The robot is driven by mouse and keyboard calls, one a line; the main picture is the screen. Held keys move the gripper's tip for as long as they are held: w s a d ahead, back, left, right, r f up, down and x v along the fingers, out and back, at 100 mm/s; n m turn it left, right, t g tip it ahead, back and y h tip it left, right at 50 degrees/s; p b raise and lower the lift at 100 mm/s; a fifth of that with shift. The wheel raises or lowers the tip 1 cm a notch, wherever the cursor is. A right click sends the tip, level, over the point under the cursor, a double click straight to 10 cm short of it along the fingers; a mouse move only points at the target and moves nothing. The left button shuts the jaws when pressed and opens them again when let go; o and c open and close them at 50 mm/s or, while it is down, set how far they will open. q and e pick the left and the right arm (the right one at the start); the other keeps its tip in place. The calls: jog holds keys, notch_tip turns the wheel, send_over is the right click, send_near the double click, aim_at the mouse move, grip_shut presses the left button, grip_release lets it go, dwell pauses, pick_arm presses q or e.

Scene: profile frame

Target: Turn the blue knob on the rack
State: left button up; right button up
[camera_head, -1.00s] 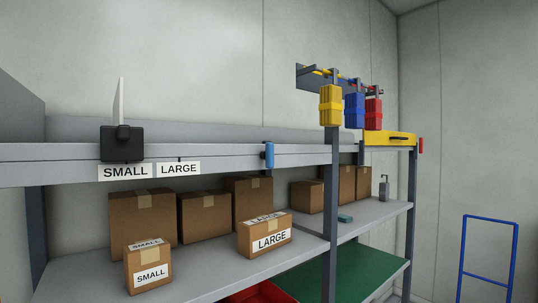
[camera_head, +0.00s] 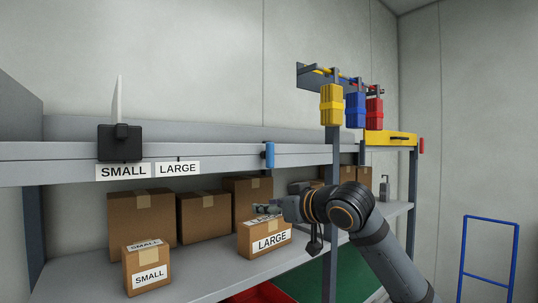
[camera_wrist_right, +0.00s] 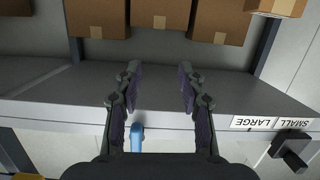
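The blue knob (camera_head: 269,155) is a small upright handle on the front edge of the rack's grey upper beam (camera_head: 220,152), right of the LARGE label. My right gripper (camera_head: 268,209) is below the knob, in front of the LARGE box. In the right wrist view, which is upside down, my right gripper (camera_wrist_right: 159,82) has its two fingers wide apart with nothing between the tips. The blue knob (camera_wrist_right: 137,138) shows there near the base of the left-hand finger, and I see no contact. My left gripper is not in view.
Brown boxes (camera_head: 204,216) stand on the lower shelf, with a LARGE box (camera_head: 265,238) and a SMALL box (camera_head: 148,268) in front. A black block (camera_head: 121,143) sits on the beam at left. Yellow, blue and red holders (camera_head: 355,109) hang at upper right.

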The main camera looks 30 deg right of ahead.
aim_at(273, 151)
jog(key=s+d+r+m+t, duration=0.1)
jog(key=s+d+r, duration=0.1)
jog(key=s+r, duration=0.35)
jog(key=s+d+r+t, duration=0.1)
jog(key=s+r, duration=0.1)
jog(key=r, duration=0.6)
jog(key=w+p, duration=0.2)
jog(key=w, duration=0.1)
jog(key=w+p, duration=0.3)
jog(key=w, duration=0.1)
jog(key=w+p, duration=0.2)
jog(key=w, duration=0.1)
jog(key=shift+w+a+f, duration=0.25)
jog(key=shift+w, duration=0.05)
jog(key=shift+w+f, duration=0.2)
jog(key=shift+w, duration=0.05)
jog(key=shift+s, duration=0.1)
grip_shut()
